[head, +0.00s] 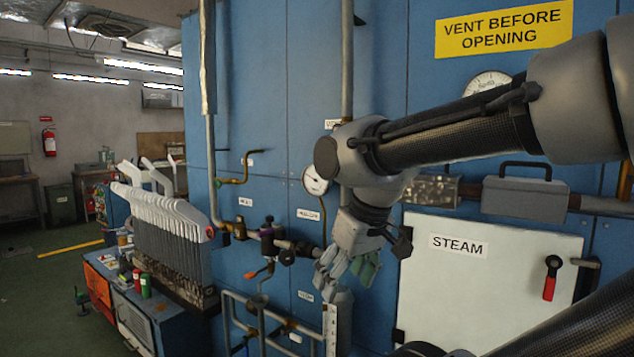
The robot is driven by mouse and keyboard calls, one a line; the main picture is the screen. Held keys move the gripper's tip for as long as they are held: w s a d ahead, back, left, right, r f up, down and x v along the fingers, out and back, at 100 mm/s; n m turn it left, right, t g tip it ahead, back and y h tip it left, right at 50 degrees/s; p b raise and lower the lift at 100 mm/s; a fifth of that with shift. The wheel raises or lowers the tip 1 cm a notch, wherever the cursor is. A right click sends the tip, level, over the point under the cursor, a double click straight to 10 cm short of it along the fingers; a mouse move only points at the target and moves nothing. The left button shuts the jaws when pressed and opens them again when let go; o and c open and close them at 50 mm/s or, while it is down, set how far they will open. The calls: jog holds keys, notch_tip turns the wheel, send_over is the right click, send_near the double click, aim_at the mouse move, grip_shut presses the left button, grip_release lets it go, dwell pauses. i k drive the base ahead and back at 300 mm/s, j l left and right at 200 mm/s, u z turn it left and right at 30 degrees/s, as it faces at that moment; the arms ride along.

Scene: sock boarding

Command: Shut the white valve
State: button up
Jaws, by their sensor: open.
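My gripper (346,268) is open, pointing down in front of the blue machine wall, right of the pipe valves. No plainly white valve handle can be made out; the gripper and arm hide part of the wall. A pale grey fitting (338,294) shows just below the fingers, above an upright scale strip (330,328); whether it is a valve, and whether the fingers touch it, I cannot tell. A dark round-handled valve (286,258) sits on the pipe to the left. A valve with an orange handle (251,275) is lower left.
A white STEAM door (480,283) with a red-handled lever (550,280) is at right. A pressure gauge (315,181) is close left of my arm. Pipes (250,305) run below. A rack of white sock boards (165,220) stands at left, with open floor beyond.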

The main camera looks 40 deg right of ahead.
aim_at(283, 331)
jog(key=i+j+z, duration=0.2)
jog(key=z, duration=0.2)
jog(key=i+j+z, duration=0.3)
jog(key=z, duration=0.15)
